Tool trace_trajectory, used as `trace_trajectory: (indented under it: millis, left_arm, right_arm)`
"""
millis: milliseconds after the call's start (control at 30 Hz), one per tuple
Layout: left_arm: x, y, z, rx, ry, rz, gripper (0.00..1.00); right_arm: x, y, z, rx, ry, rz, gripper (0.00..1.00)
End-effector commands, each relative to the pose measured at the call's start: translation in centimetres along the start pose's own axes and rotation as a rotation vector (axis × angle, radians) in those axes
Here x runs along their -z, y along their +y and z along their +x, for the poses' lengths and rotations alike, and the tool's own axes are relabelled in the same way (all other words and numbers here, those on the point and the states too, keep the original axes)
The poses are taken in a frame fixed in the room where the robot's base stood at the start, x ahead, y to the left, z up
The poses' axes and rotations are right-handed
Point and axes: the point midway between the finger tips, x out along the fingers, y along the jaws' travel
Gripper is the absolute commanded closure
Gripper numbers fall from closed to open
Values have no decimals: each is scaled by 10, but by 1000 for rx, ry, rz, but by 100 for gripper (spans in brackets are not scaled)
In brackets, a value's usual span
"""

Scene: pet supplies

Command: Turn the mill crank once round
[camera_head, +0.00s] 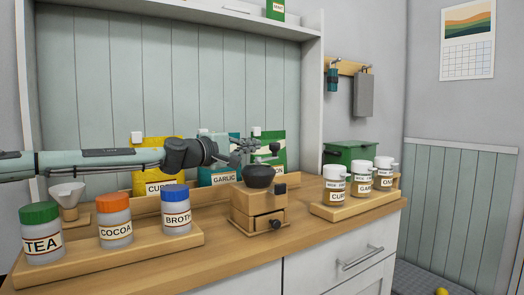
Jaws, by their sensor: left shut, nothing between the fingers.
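The mill (246,205) stands on the counter, a wooden box with a small drawer and a dark bowl (258,176) on top. Its crank (265,158) lies above the bowl, with a dark knob (274,147) at the right end. My left arm reaches in from the left. My left gripper (250,150) is just above the bowl, close to the crank, shut with nothing between its fingers. The gripper partly covers the crank, and I cannot tell whether they touch. My right gripper is out of view.
A wooden tray (190,238) on the left holds tea, cocoa and broth jars. A tray (345,211) on the right holds three white-lidded jars. Yellow (150,178), teal and green bags stand behind the mill. A white funnel (67,193) is at the left. Counter is bare in front.

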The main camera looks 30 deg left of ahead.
Motion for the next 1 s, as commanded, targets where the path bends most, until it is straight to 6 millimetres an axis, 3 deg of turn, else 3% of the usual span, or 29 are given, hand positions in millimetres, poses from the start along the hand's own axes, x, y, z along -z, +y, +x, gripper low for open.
trace_trajectory:
  millis: [167, 200, 500, 1000]
  left_arm:
    - [-2, -4, 14, 3, -3, -2, 100]
    - [-9, 4, 10, -1, -5, -4, 100]
    - [-36, 1, 0, -1, -2, -4, 100]
    - [-37, -2, 0, -3, -3, -1, 100]
  right_arm:
    - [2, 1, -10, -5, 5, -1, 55]
    - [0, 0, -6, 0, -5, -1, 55]
    - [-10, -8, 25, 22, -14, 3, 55]
    - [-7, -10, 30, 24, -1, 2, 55]
